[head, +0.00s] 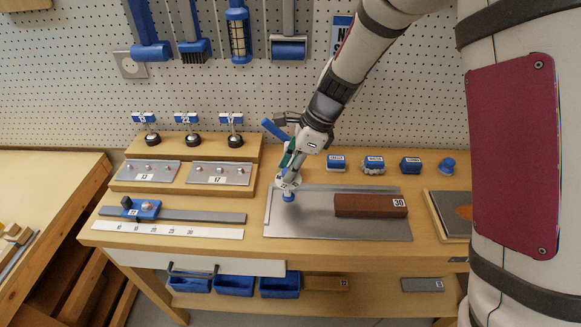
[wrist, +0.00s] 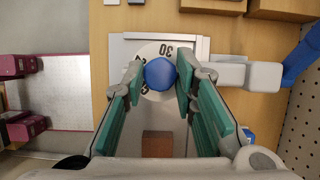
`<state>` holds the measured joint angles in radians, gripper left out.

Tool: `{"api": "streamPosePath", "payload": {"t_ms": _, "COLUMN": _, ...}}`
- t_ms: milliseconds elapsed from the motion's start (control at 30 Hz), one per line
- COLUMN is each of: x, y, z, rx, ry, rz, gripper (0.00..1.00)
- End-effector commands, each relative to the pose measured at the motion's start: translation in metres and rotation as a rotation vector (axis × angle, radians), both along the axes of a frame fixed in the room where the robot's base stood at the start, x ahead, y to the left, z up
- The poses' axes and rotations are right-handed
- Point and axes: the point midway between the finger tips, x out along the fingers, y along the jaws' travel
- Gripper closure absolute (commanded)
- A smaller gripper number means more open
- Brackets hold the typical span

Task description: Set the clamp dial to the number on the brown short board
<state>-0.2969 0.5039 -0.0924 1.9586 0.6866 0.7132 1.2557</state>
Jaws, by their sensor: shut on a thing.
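A brown board (head: 360,205) lies on the metal plate (head: 330,230), with a white label reading 30 at its right end. Its end also shows low in the wrist view (wrist: 157,145). The clamp dial (head: 289,182) is a white numbered disc over the plate's left part. In the wrist view the dial (wrist: 150,50) shows 30 near its upper edge; other digits are partly hidden by a finger. My gripper (wrist: 160,75) has its green fingers shut on the blue knob (wrist: 159,73) at the dial's middle. I cannot make out a pointer mark.
Another brown board (head: 322,283) with a small label lies on the lower shelf, beside blue bins (head: 235,286). A bar with a blue slider (head: 145,210) and a numbered strip (head: 165,231) lie left. Several blue-topped items (head: 374,163) stand behind the plate.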

Motion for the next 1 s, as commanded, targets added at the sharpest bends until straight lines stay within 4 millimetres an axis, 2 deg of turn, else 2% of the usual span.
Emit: {"api": "streamPosePath", "payload": {"t_ms": 1000, "x": 0.006, "y": 0.0026, "z": -0.0019, "rx": -0.001, "ry": 0.0, "rz": 0.966, "gripper": 1.0}}
